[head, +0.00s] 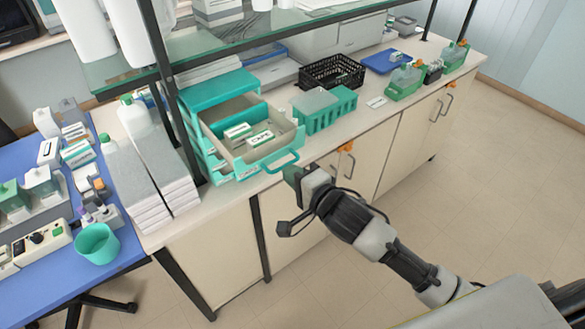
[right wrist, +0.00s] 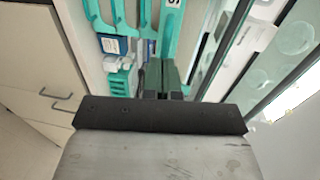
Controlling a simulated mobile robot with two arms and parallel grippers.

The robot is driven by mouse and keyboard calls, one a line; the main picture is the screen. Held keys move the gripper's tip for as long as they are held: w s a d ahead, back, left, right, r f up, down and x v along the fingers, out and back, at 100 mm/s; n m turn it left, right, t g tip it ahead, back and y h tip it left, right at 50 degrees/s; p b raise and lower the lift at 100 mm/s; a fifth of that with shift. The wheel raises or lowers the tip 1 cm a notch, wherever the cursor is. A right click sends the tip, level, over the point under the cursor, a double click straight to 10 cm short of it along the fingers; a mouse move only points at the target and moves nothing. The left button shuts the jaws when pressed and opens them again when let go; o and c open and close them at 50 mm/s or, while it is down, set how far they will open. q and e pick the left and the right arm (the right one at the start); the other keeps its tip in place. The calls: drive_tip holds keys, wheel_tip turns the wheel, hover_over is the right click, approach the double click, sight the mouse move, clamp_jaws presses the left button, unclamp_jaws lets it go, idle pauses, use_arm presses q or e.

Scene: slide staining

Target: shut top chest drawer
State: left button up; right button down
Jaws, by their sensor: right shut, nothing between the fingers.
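A small teal chest (head: 217,92) stands on the bench. Its top drawer (head: 275,150) is pulled out, with small white-and-teal boxes (head: 259,141) inside. The drawer's teal loop handle (head: 281,161) faces the front edge of the bench. My right gripper (head: 293,174) is shut and empty, just in front of and slightly below the handle; I cannot tell whether they touch. In the right wrist view, its dark closed fingers (right wrist: 162,77) point towards teal parts with handles. My left gripper is not in view.
A teal rack (head: 325,113) and a black basket (head: 332,72) stand right of the drawer. Stacked grey-white packs (head: 165,165) are close on the left. A glass shelf (head: 270,30) hangs above. The floor in front is clear.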

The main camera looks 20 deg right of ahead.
drive_tip(key=shift+w, duration=0.1)
idle(0.3)
drive_tip(key=b+x, duration=0.1)
drive_tip(key=x, duration=0.5)
drive_tip(key=r+b+x, duration=0.1)
drive_tip(key=b+x, duration=0.1)
drive_tip(key=x, duration=0.4)
drive_tip(key=r+b+x, duration=0.1)
drive_tip(key=x, duration=0.5)
drive_tip(key=shift+w+r, duration=0.1)
drive_tip(key=shift+w, duration=0.1)
drive_tip(key=shift+w+a+r+b, duration=0.1)
drive_tip(key=shift+w+r+b, duration=0.05)
drive_tip(key=shift+w+b, duration=0.15)
drive_tip(key=shift+r, duration=0.2)
